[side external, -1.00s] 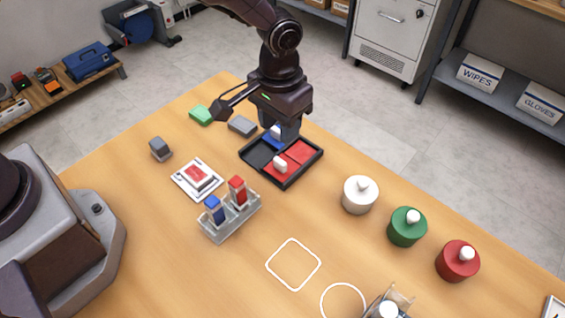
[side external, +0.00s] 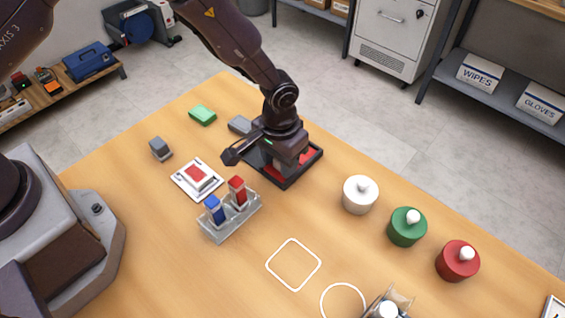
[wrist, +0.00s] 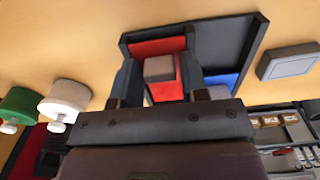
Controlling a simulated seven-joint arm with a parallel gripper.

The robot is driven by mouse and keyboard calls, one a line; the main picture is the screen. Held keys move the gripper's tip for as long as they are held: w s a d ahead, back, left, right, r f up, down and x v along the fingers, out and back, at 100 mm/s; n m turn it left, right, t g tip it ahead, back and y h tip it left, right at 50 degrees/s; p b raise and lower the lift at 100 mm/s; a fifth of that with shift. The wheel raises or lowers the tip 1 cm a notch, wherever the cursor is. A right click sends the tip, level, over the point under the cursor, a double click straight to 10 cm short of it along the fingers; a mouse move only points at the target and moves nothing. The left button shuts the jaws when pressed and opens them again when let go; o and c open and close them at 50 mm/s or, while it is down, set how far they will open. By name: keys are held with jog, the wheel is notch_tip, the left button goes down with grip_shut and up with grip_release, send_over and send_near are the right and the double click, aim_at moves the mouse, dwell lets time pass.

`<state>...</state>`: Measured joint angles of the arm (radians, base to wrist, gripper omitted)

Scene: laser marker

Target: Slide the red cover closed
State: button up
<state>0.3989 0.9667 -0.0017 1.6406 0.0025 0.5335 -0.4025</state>
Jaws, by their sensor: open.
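The black two-lane tray (side external: 292,181) lies on the wooden table, mostly hidden by my gripper (side external: 288,168) in the side view. In the wrist view the tray (wrist: 228,38) shows a red lane beside a dark lane with a blue cover (wrist: 222,80). The red cover (wrist: 167,92) carries a pale block-shaped knob (wrist: 159,68). My gripper (wrist: 158,72) is open, with one finger on each side of this knob. I cannot tell whether either finger touches it. Another red surface (wrist: 158,46) lies further along the same lane.
A clear holder (side external: 230,222) with a blue and a red piece stands in front of the tray. White (side external: 360,195), green (side external: 407,227) and red (side external: 457,261) knobbed cylinders stand to the right. Grey and green blocks lie behind.

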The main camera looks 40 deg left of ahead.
jog(key=shift+f, duration=0.1)
jog(key=c, duration=0.4)
jog(key=shift+w, duration=2.9)
jog(key=o, duration=0.7)
notch_tip(320, 180, up, 7)
jog(key=shift+r, duration=0.1)
jog(key=shift+s, duration=0.1)
